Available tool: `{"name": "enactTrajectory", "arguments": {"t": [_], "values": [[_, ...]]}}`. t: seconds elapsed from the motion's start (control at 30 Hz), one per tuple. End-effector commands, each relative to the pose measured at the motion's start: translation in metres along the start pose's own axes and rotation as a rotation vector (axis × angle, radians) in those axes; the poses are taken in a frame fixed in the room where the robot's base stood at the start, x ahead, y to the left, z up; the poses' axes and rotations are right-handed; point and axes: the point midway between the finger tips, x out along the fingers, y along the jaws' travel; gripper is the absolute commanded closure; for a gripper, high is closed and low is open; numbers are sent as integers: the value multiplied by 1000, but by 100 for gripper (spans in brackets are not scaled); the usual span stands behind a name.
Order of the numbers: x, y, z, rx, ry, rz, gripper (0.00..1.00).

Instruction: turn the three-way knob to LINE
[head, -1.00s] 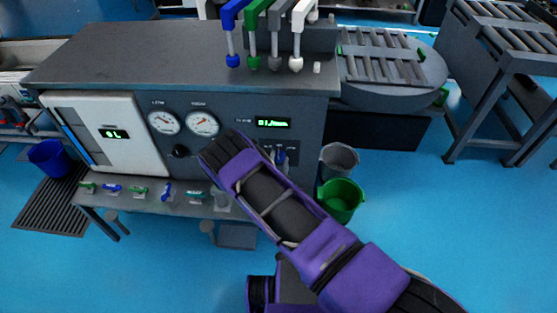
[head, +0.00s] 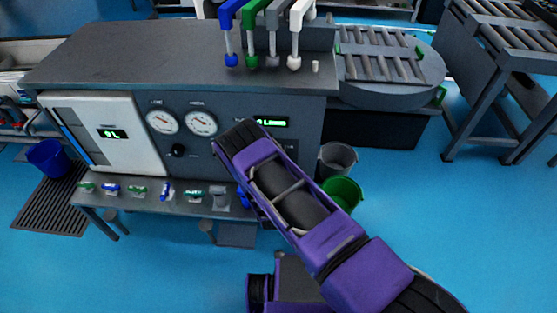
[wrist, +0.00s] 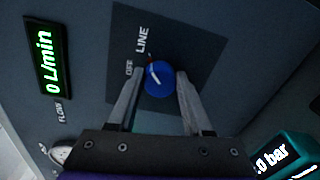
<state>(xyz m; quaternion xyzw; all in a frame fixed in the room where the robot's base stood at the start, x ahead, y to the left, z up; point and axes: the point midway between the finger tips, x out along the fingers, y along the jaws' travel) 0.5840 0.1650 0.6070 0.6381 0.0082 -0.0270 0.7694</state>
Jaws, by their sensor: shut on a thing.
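The three-way knob (wrist: 160,84) is round and blue, on a dark square plate (wrist: 200,50) in the wrist view. Its white pointer mark lies on the upper left of its face and slants to the upper left. The word LINE (wrist: 142,40) is printed above and left of it, and a smaller label (wrist: 129,68) sits at its left. My gripper (wrist: 156,92) has one finger on each side of the knob and is shut on it. In the head view my arm hides the knob and the fingertips.
A green-lit flow display (wrist: 48,60) reads 0 L/min. A teal pressure display (wrist: 285,155) is at lower right in the wrist view. In the head view, two round gauges (head: 162,121) and a black knob (head: 178,150) are left of my arm. Green and grey buckets stand at right.

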Motion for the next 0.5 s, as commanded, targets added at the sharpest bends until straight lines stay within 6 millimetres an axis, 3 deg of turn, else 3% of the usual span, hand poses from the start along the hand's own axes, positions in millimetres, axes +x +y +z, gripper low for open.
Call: {"name": "enactTrajectory", "arguments": {"t": [0.5], "values": [[-1,-2,-1,117,8,-2,100]]}}
